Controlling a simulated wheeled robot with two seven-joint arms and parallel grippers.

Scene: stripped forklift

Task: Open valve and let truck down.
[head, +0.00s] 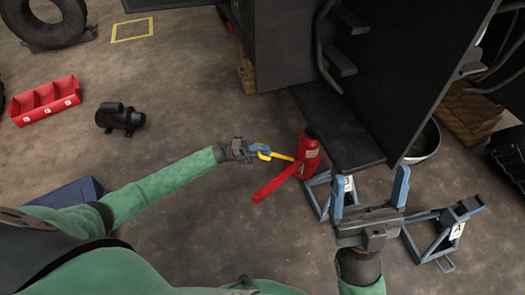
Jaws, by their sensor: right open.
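A red bottle jack (308,155) stands on the floor beside the dark forklift (375,70), at the front edge of its low step. A red lever (274,186) slopes from the jack down to the left. A yellow handle (281,156) sticks out from the jack's left side. My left gripper (260,150) is at the handle's outer end, its blue fingers close around it; the exact contact is small in view. My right gripper (369,192) is open and empty, pointing at the forklift step, right of the jack. The jack's top and back are partly hidden.
Blue stands (432,233) are at the lower right; another (319,194) is beside the jack, partly hidden by my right gripper. Wooden blocks (468,112) and a round pan (424,143) lie at the right. A black motor (120,117) and red bin (45,100) are left. The floor between is clear.

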